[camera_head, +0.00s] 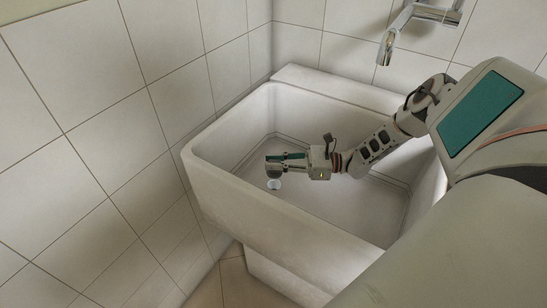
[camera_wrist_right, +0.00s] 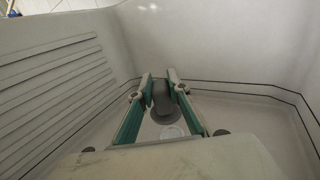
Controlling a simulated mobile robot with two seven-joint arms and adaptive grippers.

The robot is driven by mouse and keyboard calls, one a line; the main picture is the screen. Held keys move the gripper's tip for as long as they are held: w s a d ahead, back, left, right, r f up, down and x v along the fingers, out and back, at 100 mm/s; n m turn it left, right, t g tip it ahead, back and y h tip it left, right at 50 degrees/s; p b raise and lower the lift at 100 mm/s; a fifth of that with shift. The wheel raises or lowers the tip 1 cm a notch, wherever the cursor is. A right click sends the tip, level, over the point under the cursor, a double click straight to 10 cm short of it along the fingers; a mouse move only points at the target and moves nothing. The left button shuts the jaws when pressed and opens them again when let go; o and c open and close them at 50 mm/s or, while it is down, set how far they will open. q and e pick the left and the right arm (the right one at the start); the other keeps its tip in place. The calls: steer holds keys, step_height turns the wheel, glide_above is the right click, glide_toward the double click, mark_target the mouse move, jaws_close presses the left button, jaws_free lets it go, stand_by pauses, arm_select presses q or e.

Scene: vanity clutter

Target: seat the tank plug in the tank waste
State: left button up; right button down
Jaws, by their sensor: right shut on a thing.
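My right gripper (camera_head: 269,165) reaches down into the white sink from the right. In the right wrist view its two green-and-grey fingers (camera_wrist_right: 160,82) are shut on the tank plug (camera_wrist_right: 165,108), a dark grey rounded piece. The plug is held above the sink floor, and the fingers partly hide it. The tank waste (camera_head: 274,184) is a small pale round fitting in the sink floor, just below the gripper. It also shows in the right wrist view (camera_wrist_right: 172,132), close by the plug and partly covered by it. Plug and waste look apart. My left gripper is not in view.
The deep sink (camera_head: 225,187) has high walls around my right gripper, with a ribbed slope (camera_wrist_right: 50,88) on one side in the right wrist view. A chrome tap (camera_head: 387,46) hangs from the tiled back wall. The sink floor is otherwise clear.

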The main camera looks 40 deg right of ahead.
mark_target(275, 174)
steer(key=shift+s+f+b, duration=0.1)
steer(key=shift+f+b, duration=0.25)
steer(key=shift+f, duration=0.9)
steer(key=shift+f+b, duration=0.3)
steer(key=shift+b, duration=0.05)
steer(key=shift+f, duration=0.1)
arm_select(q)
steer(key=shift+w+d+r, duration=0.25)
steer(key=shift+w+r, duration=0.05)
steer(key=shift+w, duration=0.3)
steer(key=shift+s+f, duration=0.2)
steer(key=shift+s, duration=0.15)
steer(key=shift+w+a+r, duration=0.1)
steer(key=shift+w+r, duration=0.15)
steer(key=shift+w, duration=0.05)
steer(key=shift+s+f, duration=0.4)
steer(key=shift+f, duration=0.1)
arm_select(e)
steer(key=shift+f, duration=0.4)
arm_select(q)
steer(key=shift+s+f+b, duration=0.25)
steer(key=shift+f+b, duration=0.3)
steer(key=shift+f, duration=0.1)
arm_select(e)
steer(key=shift+f, duration=0.75)
